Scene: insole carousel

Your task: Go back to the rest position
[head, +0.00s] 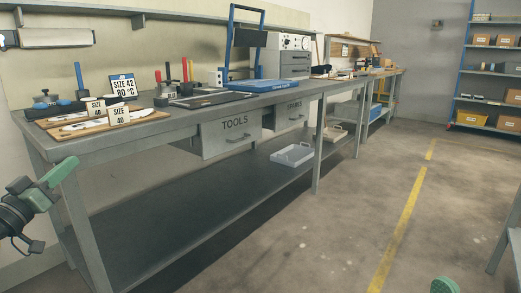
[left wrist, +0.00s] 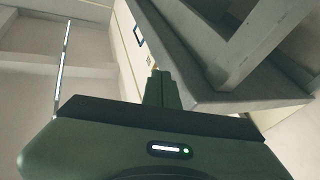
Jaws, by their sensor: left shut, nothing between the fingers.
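My left gripper (head: 66,166) is at the left edge of the head view, in front of the workbench's near left corner. Its green fingers are shut and empty. In the left wrist view the closed fingers (left wrist: 162,90) point up the picture, beside a grey bench frame (left wrist: 215,60). A small green part of mine, rounded, shows at the bottom right of the head view; whether it is the right gripper cannot be told.
A long grey workbench (head: 180,125) runs along the wall with insole boards, "SIZE" signs, tools and a blue-framed press (head: 250,84) on top. A white tray (head: 292,154) lies on its lower shelf (head: 170,215). Blue shelving (head: 458,70) stands at the back right. Floor (head: 330,240) is open.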

